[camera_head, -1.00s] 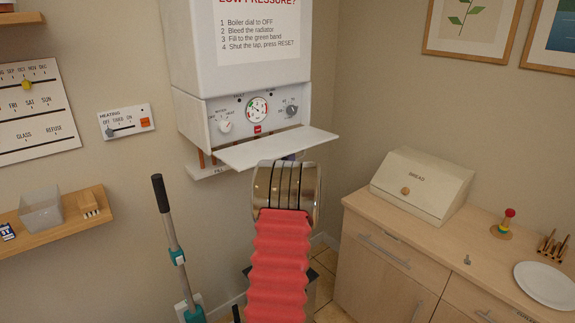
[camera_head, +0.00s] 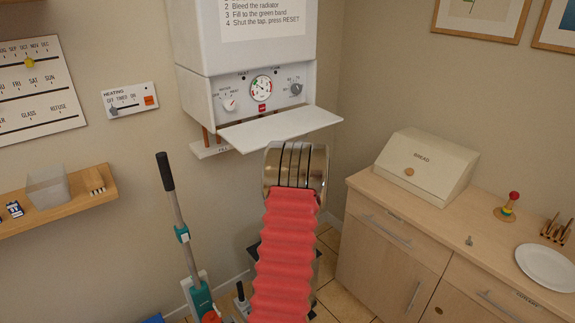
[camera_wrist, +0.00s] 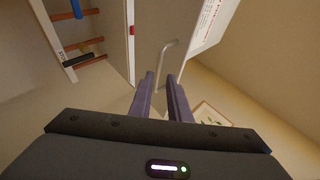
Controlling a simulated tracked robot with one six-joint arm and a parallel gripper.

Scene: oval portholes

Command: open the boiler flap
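The white boiler (camera_head: 245,60) hangs on the wall in the head view. Its white flap (camera_head: 280,129) sticks out about level below the control panel, leaving the dials uncovered. My gripper's fingers are hidden behind my metal wrist in the head view. In the wrist view my gripper (camera_wrist: 160,77) has two dark fingers with a clear gap between them.
Copper pipes (camera_wrist: 84,44) show at the upper left of the wrist view. A wooden counter (camera_head: 400,207) with a bread bin (camera_head: 425,167) stands at right. A wall shelf (camera_head: 60,203) is at left, and an upright grey-and-teal appliance (camera_head: 182,235) stands left of my arm.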

